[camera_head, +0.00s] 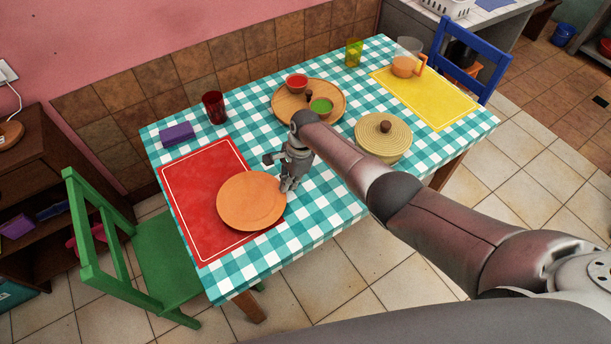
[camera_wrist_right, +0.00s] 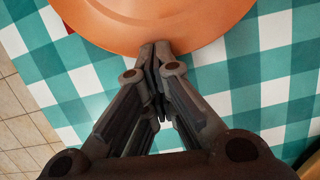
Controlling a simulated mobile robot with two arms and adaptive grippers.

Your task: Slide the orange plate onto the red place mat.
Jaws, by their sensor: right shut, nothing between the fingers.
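The orange plate (camera_head: 250,202) lies mostly over the red place mat (camera_head: 196,192), with its right part reaching past the mat's right edge onto the checked cloth. My right gripper (camera_head: 287,189) is shut and empty at the plate's right rim. In the right wrist view the shut fingertips (camera_wrist_right: 154,47) meet the near rim of the orange plate (camera_wrist_right: 150,18), touching it or nearly so. A small red corner of the mat (camera_wrist_right: 62,25) shows at the upper left there. My left gripper is not in view.
A round wooden tray (camera_head: 333,112) with small bowls and a lidded pot (camera_head: 383,137) stand right of my gripper. A red glass (camera_head: 214,107) and purple block (camera_head: 177,134) stand behind the mat. A yellow mat (camera_head: 425,96) lies far right; a green chair (camera_head: 130,255) stands left.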

